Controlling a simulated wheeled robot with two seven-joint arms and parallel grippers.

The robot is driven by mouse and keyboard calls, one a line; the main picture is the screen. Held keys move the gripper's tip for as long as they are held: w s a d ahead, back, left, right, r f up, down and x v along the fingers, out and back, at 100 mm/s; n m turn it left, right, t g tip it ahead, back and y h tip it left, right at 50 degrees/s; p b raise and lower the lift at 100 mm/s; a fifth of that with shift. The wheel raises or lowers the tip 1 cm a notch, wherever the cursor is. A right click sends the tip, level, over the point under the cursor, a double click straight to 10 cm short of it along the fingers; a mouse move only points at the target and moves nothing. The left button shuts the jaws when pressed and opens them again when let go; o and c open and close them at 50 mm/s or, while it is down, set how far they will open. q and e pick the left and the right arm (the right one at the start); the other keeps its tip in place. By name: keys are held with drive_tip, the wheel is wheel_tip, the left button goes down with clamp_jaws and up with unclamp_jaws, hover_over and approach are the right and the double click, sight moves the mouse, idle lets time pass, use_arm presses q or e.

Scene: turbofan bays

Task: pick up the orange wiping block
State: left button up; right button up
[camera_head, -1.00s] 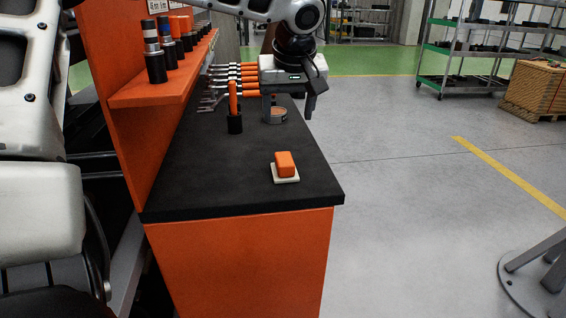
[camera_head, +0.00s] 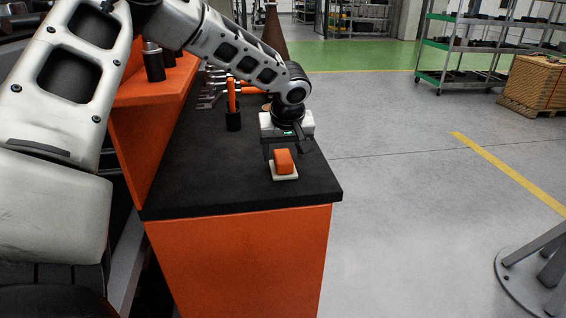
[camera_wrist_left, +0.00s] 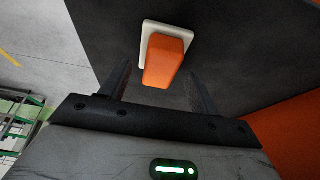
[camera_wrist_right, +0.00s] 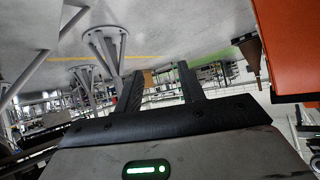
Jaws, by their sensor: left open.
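The orange wiping block (camera_head: 283,160) sits on a white pad (camera_head: 285,174) near the front of the black bench top. My left gripper (camera_head: 284,150) is just above and behind the block in the head view. In the left wrist view the block (camera_wrist_left: 165,62) shows ahead of the open left fingers (camera_wrist_left: 158,88), roughly between their lines, with the white pad (camera_wrist_left: 147,40) under it. No contact with the block is clear. My right gripper (camera_wrist_right: 156,88) shows only in its own wrist view; its fingers are apart and nothing is between them.
The black bench top (camera_head: 220,185) is clear around the block. A black holder (camera_head: 233,122) with an orange-handled tool stands behind, to the left. An orange shelf (camera_head: 160,85) with dark cylinders runs along the left. Open grey floor lies right of the bench.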

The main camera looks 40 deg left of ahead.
use_arm(q)
drive_tip(key=shift+x, duration=1.2)
drive_tip(key=c, duration=0.7)
drive_tip(key=shift+r, duration=0.15)
drive_tip(key=shift+r, duration=0.3)
wheel_tip(320, 180, up, 2)
drive_tip(key=shift+r, duration=0.1)
drive_tip(key=s+d+r, duration=0.2)
drive_tip(key=s+r, duration=0.1)
drive_tip(key=s, duration=0.1)
drive_tip(key=s+d+r+b, duration=0.1)
drive_tip(key=s+d+r, duration=0.1)
drive_tip(key=s+r, duration=0.1)
drive_tip(key=s+d+r, duration=0.2)
drive_tip(key=s+r, duration=0.2)
drive_tip(key=s, duration=0.1)
drive_tip(key=shift+s+d+b, duration=0.2)
drive_tip(key=shift+d+b, duration=0.15)
drive_tip(key=shift+b, duration=0.05)
drive_tip(key=shift+o, duration=0.7)
